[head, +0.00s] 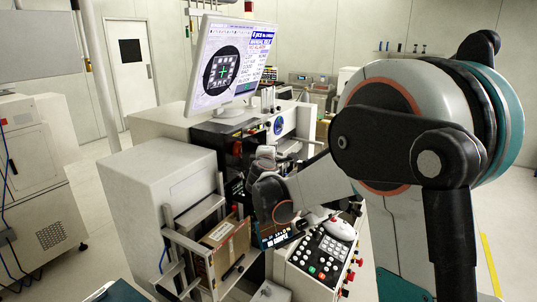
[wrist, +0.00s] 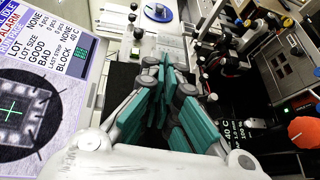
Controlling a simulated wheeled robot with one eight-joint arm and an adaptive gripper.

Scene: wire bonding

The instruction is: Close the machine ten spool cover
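The machine (head: 212,130) stands in the middle of the head view, with a monitor on top. A round blue disc with a white centre (head: 279,125) is on its white upper front. A blue disc also shows at the top of the wrist view (wrist: 158,12), beyond my fingertips. I cannot tell which part is the spool cover or whether it is open. My gripper (head: 264,153) is in front of the machine, partly hidden by my own arm. In the wrist view its teal fingers (wrist: 167,66) converge with their tips together and nothing seen between them.
The monitor (head: 232,62) stands close to my gripper, left in the wrist view. A keypad panel (head: 322,252) and a frame with a brown box (head: 222,240) are below. Cables and an orange knob (wrist: 303,131) lie right of my fingers. Open floor shows at left.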

